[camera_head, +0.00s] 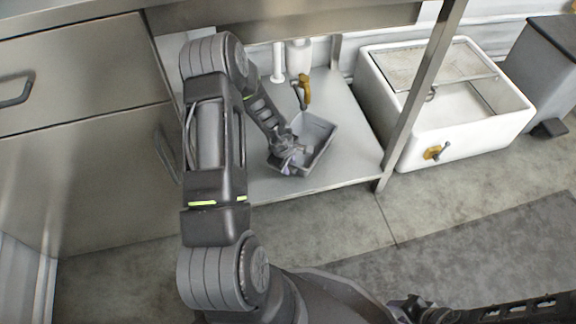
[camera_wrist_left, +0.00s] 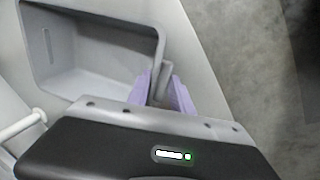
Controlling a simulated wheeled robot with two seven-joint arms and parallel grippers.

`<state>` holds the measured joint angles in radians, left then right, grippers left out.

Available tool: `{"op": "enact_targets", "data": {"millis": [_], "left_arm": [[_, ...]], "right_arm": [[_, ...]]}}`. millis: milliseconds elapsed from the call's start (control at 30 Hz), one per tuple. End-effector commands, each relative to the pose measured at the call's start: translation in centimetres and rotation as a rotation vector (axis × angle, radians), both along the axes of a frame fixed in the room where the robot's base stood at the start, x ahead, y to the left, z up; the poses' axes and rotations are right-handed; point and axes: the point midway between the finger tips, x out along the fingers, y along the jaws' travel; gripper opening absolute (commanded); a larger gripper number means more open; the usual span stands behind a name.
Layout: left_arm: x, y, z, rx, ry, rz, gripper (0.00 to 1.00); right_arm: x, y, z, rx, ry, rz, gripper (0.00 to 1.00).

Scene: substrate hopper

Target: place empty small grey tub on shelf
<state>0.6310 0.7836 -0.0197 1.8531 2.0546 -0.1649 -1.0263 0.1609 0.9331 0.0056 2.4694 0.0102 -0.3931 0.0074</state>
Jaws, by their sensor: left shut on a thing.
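The small grey tub (camera_head: 318,135) is empty and open at the top, over the low metal shelf (camera_head: 352,133) under the counter. I cannot tell whether its base touches the shelf. My left gripper (camera_head: 287,158) is shut on the tub's near-left edge. In the left wrist view, the purple-padded fingers of the left gripper (camera_wrist_left: 167,92) close on the rim of the tub (camera_wrist_left: 92,45), whose inside is bare. My right gripper (camera_head: 428,312) is at the bottom edge, partly cut off, and its fingers are unclear.
A white bottle-like container (camera_head: 299,57) and an ochre-handled item (camera_head: 304,91) are behind the tub. A metal post (camera_head: 420,100) stands at the shelf's right front corner. A white basin (camera_head: 462,125) stands to the right. Drawers (camera_head: 80,130) are on the left.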

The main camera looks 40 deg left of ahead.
Motion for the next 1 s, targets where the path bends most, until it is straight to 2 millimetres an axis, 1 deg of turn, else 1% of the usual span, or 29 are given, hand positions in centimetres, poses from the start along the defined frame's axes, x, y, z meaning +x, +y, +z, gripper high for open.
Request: {"op": "enact_targets", "data": {"millis": [33,267,500,633,767,867,1000], "left_arm": [[0.0,0.0,0.0,0.0,0.001,0.0,0.29],[0.0,0.0,0.0,0.0,0.0,0.0,0.48],[0.0,0.0,0.1,0.0,0.0,0.0,0.48],[-0.1,0.0,0.7,0.0,-0.001,0.0,0.48],[-0.4,-0.1,2.2,-0.001,-0.001,0.0,0.48],[-0.8,-0.1,4.1,0.0,-0.002,0.0,0.48],[-1.5,-0.2,7.0,0.0,-0.001,0.0,0.48]], "right_arm": [[0.0,0.0,0.0,0.0,0.0,0.0,0.36],[0.0,0.0,0.0,0.0,-0.001,0.0,0.36],[0.0,0.0,0.1,0.0,-0.001,0.0,0.36],[0.0,0.0,0.4,0.0,0.001,0.0,0.36],[-0.1,0.0,1.5,0.001,0.003,0.002,0.36],[-0.3,-0.1,2.6,0.001,0.007,0.004,0.36],[-0.6,-0.1,4.6,0.004,0.016,0.008,0.36]]}}
